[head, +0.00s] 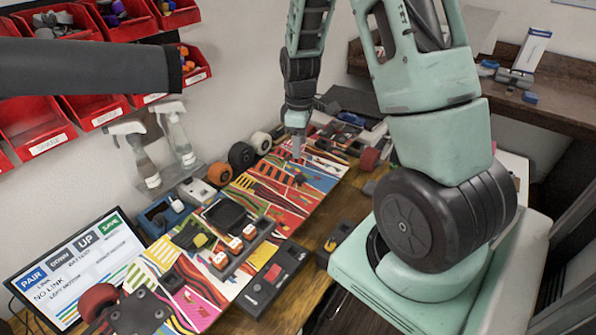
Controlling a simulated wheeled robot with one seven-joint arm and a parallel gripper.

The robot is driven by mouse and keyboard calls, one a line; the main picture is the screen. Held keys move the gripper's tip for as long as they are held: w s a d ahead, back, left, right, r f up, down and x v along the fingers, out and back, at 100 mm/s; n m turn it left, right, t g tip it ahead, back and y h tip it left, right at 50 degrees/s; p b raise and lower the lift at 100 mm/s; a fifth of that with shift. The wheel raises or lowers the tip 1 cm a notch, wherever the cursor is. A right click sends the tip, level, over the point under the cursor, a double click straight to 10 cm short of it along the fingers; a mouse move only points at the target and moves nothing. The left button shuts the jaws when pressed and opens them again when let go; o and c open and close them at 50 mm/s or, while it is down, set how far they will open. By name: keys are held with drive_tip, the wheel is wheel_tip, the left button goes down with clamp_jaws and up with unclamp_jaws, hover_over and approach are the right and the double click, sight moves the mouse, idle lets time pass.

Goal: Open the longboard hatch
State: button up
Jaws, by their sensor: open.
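The longboard (320,187), with a multicoloured striped deck, lies across the workbench from lower left to the back. A dark square recess or panel (227,214) sits in the deck's middle; I cannot tell whether it is the hatch or whether it is open. My gripper (297,155) points down over the far part of the deck. It looks empty, and its open fingertips are small in this view. I cannot tell whether they touch the deck.
A monitor (80,265) stands at lower left. Two spray bottles (180,140) and red bins (35,125) are along the wall. A black box with a red button (272,273) lies at the deck's front edge. Loose wheels (242,155) sit behind the board.

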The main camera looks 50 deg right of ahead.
sight(300, 177)
wheel_tip(300, 177, down, 11)
drive_tip(key=shift+p, duration=0.8)
